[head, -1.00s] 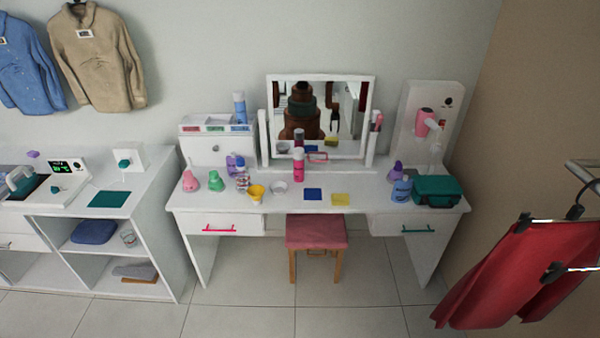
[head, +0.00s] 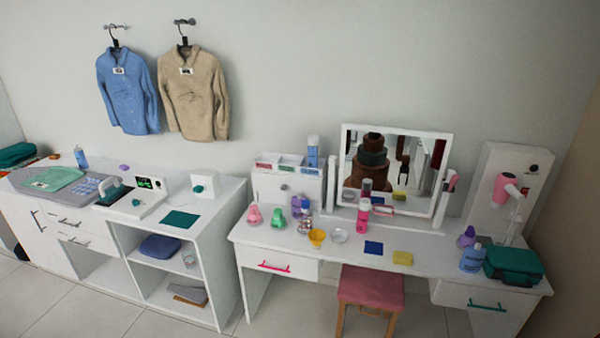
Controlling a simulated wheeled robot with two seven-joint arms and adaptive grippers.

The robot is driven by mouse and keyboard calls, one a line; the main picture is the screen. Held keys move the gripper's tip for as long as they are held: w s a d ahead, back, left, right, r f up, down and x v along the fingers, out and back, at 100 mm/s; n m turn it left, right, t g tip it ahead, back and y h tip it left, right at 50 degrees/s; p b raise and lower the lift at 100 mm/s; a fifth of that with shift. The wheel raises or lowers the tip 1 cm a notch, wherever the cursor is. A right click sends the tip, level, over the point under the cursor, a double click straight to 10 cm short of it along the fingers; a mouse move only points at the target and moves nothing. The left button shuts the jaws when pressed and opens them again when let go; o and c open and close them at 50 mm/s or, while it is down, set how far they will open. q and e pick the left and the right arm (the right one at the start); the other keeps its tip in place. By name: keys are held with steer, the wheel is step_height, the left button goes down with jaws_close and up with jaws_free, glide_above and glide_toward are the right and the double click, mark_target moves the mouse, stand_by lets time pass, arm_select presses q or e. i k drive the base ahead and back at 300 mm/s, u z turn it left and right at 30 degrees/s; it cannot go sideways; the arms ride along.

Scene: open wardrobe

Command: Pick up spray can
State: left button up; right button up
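Several can-like containers are in the head view, and I cannot tell for sure which is the spray can. A pink can with a dark cap (head: 363,210) stands upright on the dressing table (head: 345,252), in front of the mirror. A blue and white can (head: 313,152) stands upright on the small organizer box behind the table's left part. A small blue container (head: 81,158) stands at the far left on the long counter. Neither of my grippers is in view.
A mirror (head: 392,165) stands on the dressing table. Small bottles, a yellow cup (head: 317,238), a blue bottle (head: 472,258) and a green case (head: 514,265) crowd the top. A pink stool (head: 371,287) stands in front. A white counter (head: 232,203) extends left.

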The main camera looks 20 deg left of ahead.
mark_target(361, 226)
steer(key=u, duration=0.05)
steer(key=i, duration=1.65)
